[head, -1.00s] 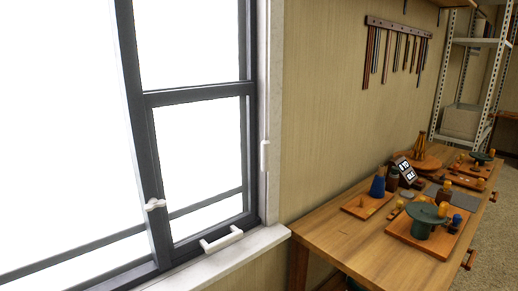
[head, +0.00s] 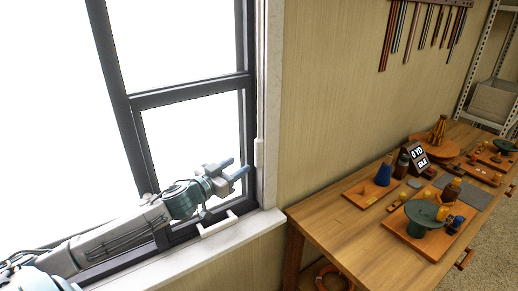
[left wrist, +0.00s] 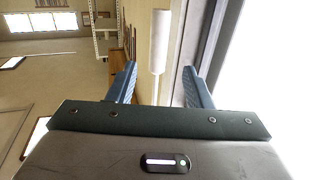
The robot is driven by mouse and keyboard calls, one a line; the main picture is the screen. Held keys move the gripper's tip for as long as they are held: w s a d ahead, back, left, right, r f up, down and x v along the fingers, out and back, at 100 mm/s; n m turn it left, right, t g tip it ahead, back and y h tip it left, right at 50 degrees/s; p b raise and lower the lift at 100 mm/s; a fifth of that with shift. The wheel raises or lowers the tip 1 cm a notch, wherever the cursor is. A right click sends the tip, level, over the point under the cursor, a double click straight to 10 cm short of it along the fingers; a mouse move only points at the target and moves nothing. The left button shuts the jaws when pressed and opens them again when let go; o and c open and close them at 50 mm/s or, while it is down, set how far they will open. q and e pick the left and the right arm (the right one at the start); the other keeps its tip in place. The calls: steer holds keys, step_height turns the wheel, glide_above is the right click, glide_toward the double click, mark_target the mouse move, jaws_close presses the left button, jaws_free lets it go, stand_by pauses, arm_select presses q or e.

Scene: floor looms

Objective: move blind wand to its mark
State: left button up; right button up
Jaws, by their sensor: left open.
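The blind wand (head: 259,153) is a thin white rod with a thicker white grip. It hangs upright along the right side of the window frame. In the left wrist view its white grip (left wrist: 160,40) stands ahead of the fingers, between them as seen from there. My left gripper (head: 238,170) is open and empty, just left of the wand's lower end in the head view. Its two blue fingers (left wrist: 161,82) are spread wide in the left wrist view, and nothing is between their tips. I cannot make out a mark for the wand. My right gripper is not in view.
The white sill (head: 255,228) runs below. A wooden workbench (head: 320,222) with several trays and tools stands to the right. The wall between is bare.

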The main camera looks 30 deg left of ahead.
mark_target(256, 152)
arm_select(q)
steer(key=shift+w+d+r+p, duration=0.15)
steer(key=shift+w+d+p, duration=0.05)
steer(key=shift+w, duration=1.6)
steer(key=shift+w+d+r+p, duration=0.1)
steer(key=shift+w+d+p, duration=0.15)
steer(key=shift+w, duration=1.6)
steer(key=shift+w+d+r+p, duration=0.15)
steer(key=shift+w+d+p, duration=0.05)
steer(key=shift+w, duration=1.6)
